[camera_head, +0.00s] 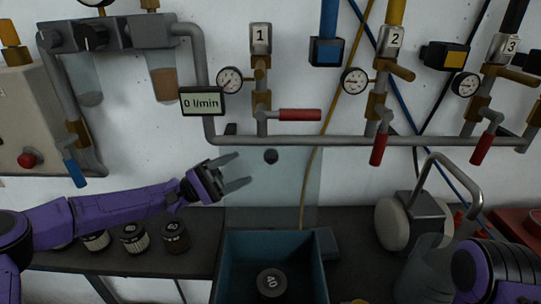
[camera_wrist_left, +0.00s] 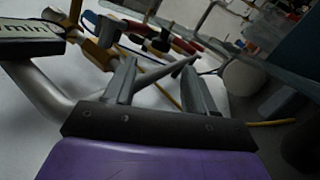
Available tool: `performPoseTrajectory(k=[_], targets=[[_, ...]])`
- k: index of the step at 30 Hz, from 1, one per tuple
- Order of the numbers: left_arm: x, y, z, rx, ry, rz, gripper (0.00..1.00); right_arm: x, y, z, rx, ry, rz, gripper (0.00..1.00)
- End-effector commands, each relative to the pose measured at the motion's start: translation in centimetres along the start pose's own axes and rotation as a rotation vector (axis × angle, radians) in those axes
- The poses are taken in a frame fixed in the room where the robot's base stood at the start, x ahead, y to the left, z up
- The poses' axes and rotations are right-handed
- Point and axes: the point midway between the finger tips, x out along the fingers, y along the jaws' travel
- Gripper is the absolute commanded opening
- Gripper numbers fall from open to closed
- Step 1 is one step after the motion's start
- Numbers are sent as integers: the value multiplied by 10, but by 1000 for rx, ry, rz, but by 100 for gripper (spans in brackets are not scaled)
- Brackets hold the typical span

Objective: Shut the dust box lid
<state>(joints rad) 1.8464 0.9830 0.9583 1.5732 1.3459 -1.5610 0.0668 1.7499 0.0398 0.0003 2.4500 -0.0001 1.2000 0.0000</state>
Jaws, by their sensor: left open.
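The dust box (camera_head: 219,270) is a dark teal open-topped box at the bottom middle of the head view. Its lid (camera_head: 290,188) appears to be the clear, pale panel standing upright behind the box, with a dark round knob (camera_head: 270,156) near its top. The lid is open. My left gripper (camera_head: 243,168) is open and empty at the lid's left part, below and left of the knob. I cannot tell if it touches the panel. In the left wrist view its two fingers (camera_wrist_left: 160,68) are apart with nothing held. My right gripper is out of view.
A dark round piece marked 40 (camera_head: 271,282) lies in the box. Several dark jars (camera_head: 174,237) stand on the shelf at left. A grey pipe (camera_head: 340,141) with red-handled valves runs above the lid. A grey device with a curved handle (camera_head: 408,218) stands at right.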

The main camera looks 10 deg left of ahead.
Motion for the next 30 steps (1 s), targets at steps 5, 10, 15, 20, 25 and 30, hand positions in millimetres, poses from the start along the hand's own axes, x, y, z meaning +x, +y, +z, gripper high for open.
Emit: performPoseTrajectory(k=[5,10,15,20,25,30], targets=[[45,6,3,0,-5,-4,55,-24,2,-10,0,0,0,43],[78,4,2,1,-2,-3,55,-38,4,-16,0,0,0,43],[94,1,1,2,0,-3,55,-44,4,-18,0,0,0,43],[95,0,0,4,1,-2,55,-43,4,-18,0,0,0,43],[95,0,0,4,1,-2,36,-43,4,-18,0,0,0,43],[94,0,0,3,1,-2,0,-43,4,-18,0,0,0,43]])
